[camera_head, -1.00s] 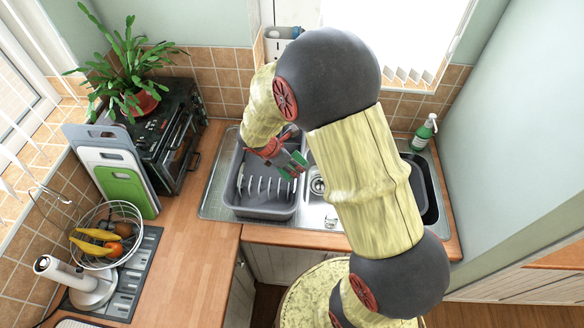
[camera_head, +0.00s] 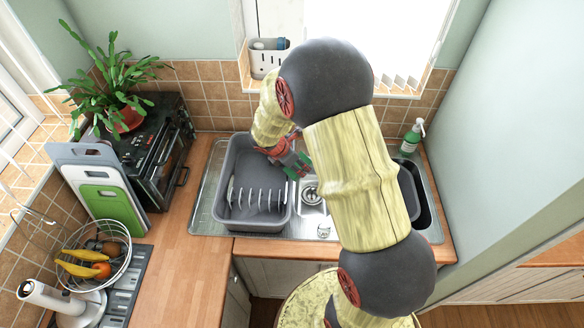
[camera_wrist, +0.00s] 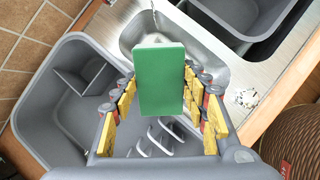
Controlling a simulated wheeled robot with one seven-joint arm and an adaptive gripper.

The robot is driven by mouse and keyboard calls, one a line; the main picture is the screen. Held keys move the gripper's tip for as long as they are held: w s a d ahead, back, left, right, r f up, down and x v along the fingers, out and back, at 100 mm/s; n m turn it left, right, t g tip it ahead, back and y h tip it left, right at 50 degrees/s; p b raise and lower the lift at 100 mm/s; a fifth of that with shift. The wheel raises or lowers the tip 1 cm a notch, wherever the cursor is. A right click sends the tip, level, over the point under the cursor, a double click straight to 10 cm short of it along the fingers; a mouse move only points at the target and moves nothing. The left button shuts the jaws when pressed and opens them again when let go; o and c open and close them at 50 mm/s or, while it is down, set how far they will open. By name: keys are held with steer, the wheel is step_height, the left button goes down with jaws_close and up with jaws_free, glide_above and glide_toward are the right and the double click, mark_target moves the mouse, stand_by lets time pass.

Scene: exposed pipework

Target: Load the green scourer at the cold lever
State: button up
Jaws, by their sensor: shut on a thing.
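The green scourer (camera_wrist: 162,80) is a flat green block, upright between the yellow-padded fingers of my gripper (camera_wrist: 160,112) in the wrist view. The gripper is shut on it. In the head view my gripper (camera_head: 284,158) holds the scourer (camera_head: 304,160) over the right side of the grey dish rack, near the sink bowl. My arm covers much of the sink's middle. I cannot make out the cold lever; the tap area is mostly hidden behind my arm.
A white caddy (camera_head: 262,62) stands on the windowsill. A green spray bottle (camera_head: 411,138) stands right of the sink.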

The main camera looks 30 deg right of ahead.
steer(key=w+d+f, duration=0.1)
steer(key=d, duration=0.5)
steer(key=shift+w, duration=0.15)
steer(key=shift+d+f, duration=0.1)
steer(key=shift+d, duration=0.05)
stand_by(0.5)
steer(key=s+a+b, duration=0.1)
steer(key=s+a, duration=0.4)
steer(key=s, duration=0.1)
steer(key=shift+s+b, duration=0.15)
steer(key=shift+b, duration=0.15)
stand_by(0.5)
stand_by(1.1)
steer(key=s+a+r+p, duration=0.3)
steer(key=s+r, duration=0.1)
stand_by(0.5)
